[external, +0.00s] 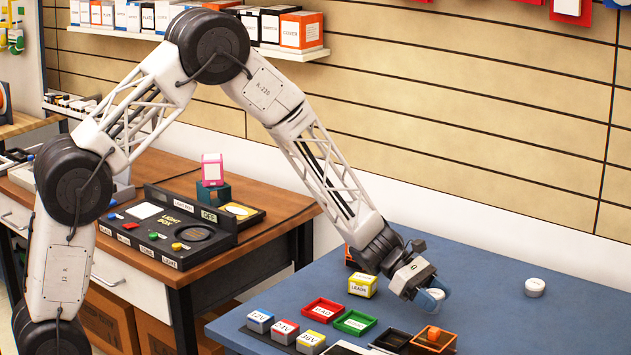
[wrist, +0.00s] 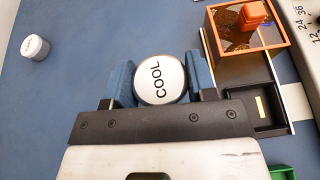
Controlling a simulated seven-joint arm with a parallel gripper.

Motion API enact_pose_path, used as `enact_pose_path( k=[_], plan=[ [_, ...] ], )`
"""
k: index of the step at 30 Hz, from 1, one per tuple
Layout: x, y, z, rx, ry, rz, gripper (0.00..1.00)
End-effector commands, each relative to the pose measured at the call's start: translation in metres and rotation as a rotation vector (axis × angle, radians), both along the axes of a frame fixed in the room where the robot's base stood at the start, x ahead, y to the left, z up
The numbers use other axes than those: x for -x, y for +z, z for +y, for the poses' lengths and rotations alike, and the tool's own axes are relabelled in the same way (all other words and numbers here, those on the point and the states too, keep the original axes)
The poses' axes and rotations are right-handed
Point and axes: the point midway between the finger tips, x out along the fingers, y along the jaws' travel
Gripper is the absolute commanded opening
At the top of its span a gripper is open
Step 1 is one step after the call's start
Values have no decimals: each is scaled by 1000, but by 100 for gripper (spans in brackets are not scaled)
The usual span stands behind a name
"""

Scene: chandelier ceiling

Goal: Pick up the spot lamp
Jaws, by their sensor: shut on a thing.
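A round white lamp with a dark rim and the word COOL (wrist: 160,80) sits between the two blue fingers of my gripper (wrist: 162,77) in the wrist view. The fingers touch it on both sides, so my gripper is shut on it. In the external view my gripper (external: 432,294) is low at the blue table, and the white lamp shows only partly between the fingers. I cannot tell whether it touches the table. A second round white lamp-like piece (external: 535,287) stands apart to the right; it also shows at the left of the wrist view (wrist: 35,47). Its label is unreadable.
An orange open-topped box (external: 433,339) and a black tray (wrist: 262,106) are close to my gripper. A yellow labelled block (external: 362,285), red (external: 322,312) and green trays (external: 355,322) lie left of it.

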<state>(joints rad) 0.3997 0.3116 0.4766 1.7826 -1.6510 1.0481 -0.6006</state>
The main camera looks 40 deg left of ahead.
Motion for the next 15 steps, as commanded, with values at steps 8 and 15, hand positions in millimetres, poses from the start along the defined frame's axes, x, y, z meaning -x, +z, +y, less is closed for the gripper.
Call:
enact_pose_path(
  k=[8, 15],
  plan=[
    [35, 4, 22, 0, 1, 1, 27],
    [53, 6, 34, 0, 0, 0, 27]
  ],
)
